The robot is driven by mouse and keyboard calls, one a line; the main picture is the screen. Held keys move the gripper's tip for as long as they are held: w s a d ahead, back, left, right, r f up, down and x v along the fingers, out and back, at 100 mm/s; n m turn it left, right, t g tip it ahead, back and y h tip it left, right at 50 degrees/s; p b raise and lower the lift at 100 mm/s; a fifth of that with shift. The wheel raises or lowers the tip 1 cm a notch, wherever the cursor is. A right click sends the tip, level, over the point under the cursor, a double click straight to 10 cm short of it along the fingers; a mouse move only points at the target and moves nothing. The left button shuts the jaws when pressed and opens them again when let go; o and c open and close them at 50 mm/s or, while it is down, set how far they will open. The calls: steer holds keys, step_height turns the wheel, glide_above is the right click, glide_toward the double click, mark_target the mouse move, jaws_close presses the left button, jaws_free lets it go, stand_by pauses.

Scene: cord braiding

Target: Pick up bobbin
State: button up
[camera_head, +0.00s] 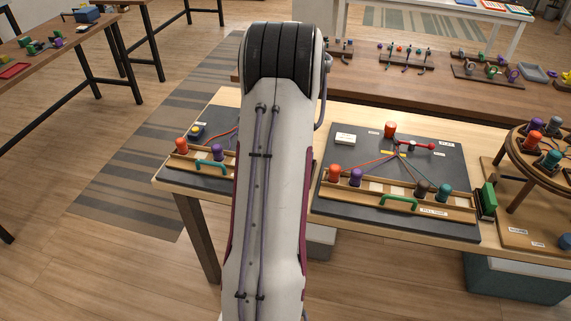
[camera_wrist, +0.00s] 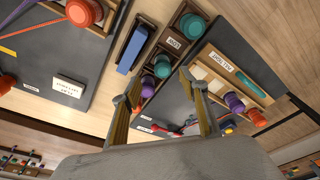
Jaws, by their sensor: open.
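My gripper (camera_wrist: 159,76) shows in the wrist view, its two fingers spread with nothing held. Beyond the gap between the fingertips is a teal bobbin (camera_wrist: 163,66) in a brown wooden rack; I cannot tell the distance. A second teal bobbin (camera_wrist: 192,26) is above it. A purple bobbin (camera_wrist: 235,102) and an orange one (camera_wrist: 258,117) sit right of the fingers, and a red-orange one (camera_wrist: 83,12) is at upper left. In the head view my arm hides the gripper. Orange (camera_head: 334,172), purple (camera_head: 355,177), dark (camera_head: 421,188) and teal (camera_head: 444,193) bobbins stand in the right board's front rack.
A left board (camera_head: 195,171) is partly behind my arm. A round wooden stand (camera_head: 520,148) with bobbins is at right.

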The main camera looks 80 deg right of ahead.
steer(key=shift+f, duration=0.1)
steer(key=shift+w+d+f, duration=0.1)
steer(key=shift+f, duration=0.5)
steer(key=shift+w+d+f, duration=0.1)
steer(key=shift+f, duration=0.5)
steer(key=shift+w+d+f, duration=0.1)
steer(key=shift+w+f, duration=0.1)
steer(key=shift+f, duration=0.65)
steer(key=shift+w+d+f, duration=0.1)
steer(key=shift+w+f, duration=0.1)
steer(key=shift+f, duration=0.65)
steer(key=shift+w+d+f, duration=0.1)
steer(key=shift+w+f, duration=0.1)
steer(key=shift+f, duration=0.65)
steer(key=c, duration=1.2)
